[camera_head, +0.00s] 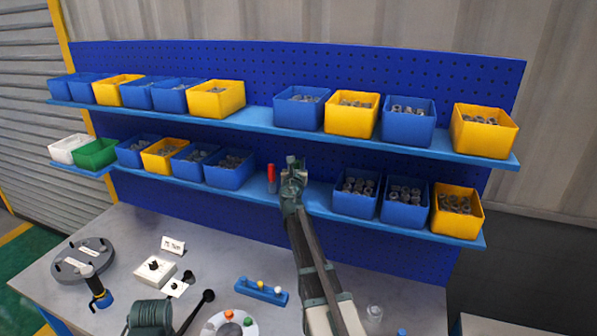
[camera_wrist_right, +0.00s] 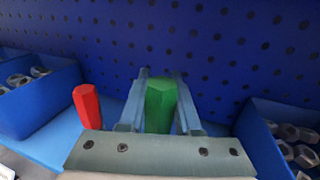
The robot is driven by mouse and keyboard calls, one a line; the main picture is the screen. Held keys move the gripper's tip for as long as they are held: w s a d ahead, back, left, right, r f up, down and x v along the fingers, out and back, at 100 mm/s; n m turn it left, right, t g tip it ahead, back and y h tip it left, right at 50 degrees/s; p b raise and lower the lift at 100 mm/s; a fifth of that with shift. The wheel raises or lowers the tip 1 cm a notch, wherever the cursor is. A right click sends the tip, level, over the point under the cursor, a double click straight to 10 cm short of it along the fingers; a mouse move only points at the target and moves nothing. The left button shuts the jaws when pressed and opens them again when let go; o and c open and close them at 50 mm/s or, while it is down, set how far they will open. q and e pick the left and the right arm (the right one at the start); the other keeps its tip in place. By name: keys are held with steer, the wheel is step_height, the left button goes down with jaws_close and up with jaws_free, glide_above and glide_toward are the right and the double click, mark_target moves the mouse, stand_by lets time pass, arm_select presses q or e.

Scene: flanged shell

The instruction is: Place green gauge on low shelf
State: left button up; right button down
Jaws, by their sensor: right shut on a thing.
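My right gripper (camera_head: 293,176) reaches up to the low shelf (camera_head: 262,193), in the gap between a blue bin on its left and a blue bin on its right. In the right wrist view, the right gripper (camera_wrist_right: 158,108) is shut on the green gauge (camera_wrist_right: 161,104), a six-sided green piece between its two fingers. The gauge's lower part is hidden by the gripper, so I cannot tell whether it touches the shelf. In the head view the gripper hides the gauge. My left gripper is not in view.
A red gauge (camera_head: 271,178) stands on the low shelf just left of the gripper, and also shows in the right wrist view (camera_wrist_right: 87,106). Blue bins (camera_head: 229,170) and (camera_head: 355,197) flank the gap. The upper shelf (camera_head: 258,119) lies above. The bench (camera_head: 225,262) holds several parts.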

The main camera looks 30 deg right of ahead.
steer(key=shift+w+d, duration=0.2)
steer(key=shift+d, duration=0.05)
steer(key=f+b, duration=0.3)
steer(key=shift+w+d+f+b, duration=0.2)
steer(key=shift+d+f+b, duration=0.05)
steer(key=shift+f+b, duration=0.1)
steer(key=shift+f, duration=0.15)
steer(key=c, duration=0.6)
jaws_free()
